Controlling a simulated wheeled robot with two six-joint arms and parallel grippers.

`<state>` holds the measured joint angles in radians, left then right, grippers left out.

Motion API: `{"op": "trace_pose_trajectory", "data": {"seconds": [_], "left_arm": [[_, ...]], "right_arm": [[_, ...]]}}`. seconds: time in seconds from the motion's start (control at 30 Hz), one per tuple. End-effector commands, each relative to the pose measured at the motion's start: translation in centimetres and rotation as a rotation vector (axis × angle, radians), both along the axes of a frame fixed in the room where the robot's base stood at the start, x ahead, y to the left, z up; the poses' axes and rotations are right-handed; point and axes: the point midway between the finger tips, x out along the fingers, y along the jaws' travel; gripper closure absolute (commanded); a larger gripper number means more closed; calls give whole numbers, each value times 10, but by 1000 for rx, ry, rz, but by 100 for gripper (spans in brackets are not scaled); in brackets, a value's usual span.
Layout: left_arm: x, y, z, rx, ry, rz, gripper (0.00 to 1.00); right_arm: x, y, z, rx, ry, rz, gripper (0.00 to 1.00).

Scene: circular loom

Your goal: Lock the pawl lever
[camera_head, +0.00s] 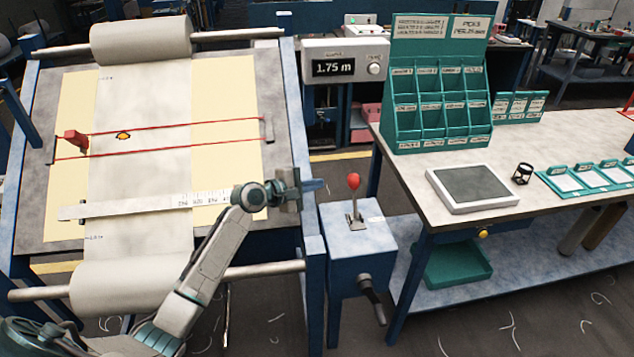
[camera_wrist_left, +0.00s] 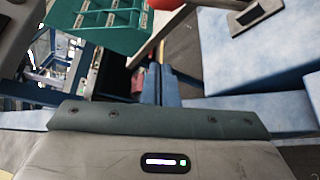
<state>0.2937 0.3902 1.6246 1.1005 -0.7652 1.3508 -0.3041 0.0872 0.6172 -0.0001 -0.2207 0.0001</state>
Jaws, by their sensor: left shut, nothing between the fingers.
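The pawl lever (camera_head: 354,190) has a red knob on a short metal stem. It stands roughly upright from a slotted plate on top of a blue box, right of the loom frame. My left gripper (camera_head: 318,185) is shut and empty. Its fingertips point right, toward the lever, and are a short way left of the knob with a gap between. In the left wrist view the shut blue fingers (camera_wrist_left: 161,88) point up the picture, and the red knob (camera_wrist_left: 167,3) is cut off at the top edge. The slotted plate (camera_wrist_left: 257,11) also shows there. My right gripper is not in view.
The blue box (camera_head: 352,247) carries a black crank (camera_head: 372,296) on its front. The loom board (camera_head: 40,215) with a paper roll lies left, under my left arm. A workbench (camera_head: 420,176) with a green rack (camera_head: 437,100) stands right. A length display (camera_head: 345,66) is behind.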

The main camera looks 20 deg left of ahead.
Motion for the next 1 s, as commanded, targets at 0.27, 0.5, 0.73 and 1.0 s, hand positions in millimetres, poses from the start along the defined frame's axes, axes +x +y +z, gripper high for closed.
{"op": "trace_pose_trajectory", "data": {"seconds": [0.27, 0.5, 0.73, 1.0], "left_arm": [[51, -29, -11, -6, 1, -1, 100], [51, -49, -4, 0, 1, -1, 100], [41, -60, 2, 0, -1, -1, 100], [40, -61, 1, 0, -1, -1, 100]], "right_arm": [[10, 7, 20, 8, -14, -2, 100], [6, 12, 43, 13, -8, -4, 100], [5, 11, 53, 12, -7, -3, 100], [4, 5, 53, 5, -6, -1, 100]]}}
